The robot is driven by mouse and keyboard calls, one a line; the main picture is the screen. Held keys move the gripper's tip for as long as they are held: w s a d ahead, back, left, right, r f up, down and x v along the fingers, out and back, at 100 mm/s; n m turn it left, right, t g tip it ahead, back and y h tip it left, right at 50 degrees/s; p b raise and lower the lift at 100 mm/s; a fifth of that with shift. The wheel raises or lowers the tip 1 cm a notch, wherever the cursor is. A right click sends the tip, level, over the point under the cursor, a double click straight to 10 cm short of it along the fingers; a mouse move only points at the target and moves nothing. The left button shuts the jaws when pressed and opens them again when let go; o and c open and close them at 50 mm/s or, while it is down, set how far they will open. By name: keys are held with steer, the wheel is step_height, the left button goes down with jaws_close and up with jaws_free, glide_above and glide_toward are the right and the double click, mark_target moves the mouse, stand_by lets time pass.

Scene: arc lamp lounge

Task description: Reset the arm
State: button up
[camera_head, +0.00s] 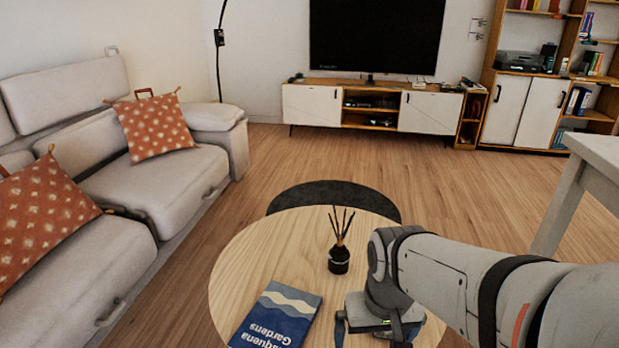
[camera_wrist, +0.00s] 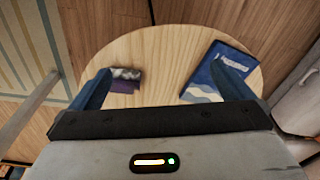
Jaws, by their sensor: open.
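My arm reaches in from the right in the head view. My gripper (camera_head: 370,330) points down over the round wooden table (camera_head: 255,245). In the wrist view my gripper (camera_wrist: 163,84) has its two blue-grey fingers spread apart, with bare tabletop (camera_wrist: 155,55) between them. A small purple and grey item (camera_wrist: 125,80) lies on the table beside the left finger; whether they touch I cannot tell. That item is hidden in the head view. A blue book (camera_head: 277,318) lies at the near edge, and the book (camera_wrist: 205,75) is partly behind the right finger in the wrist view.
A dark reed diffuser (camera_head: 339,258) stands on the table close to my arm. A dark round surface (camera_head: 335,197) shows behind the table. A grey sofa (camera_head: 175,190) is at left, a white table (camera_head: 598,152) at right. The wooden floor toward the TV cabinet (camera_head: 430,112) is clear.

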step_height(320, 180, up, 29)
steer(key=t+p, duration=0.1)
steer(key=p, duration=2.3)
steer(key=shift+d+f, duration=0.2)
steer(key=shift+d, duration=0.05)
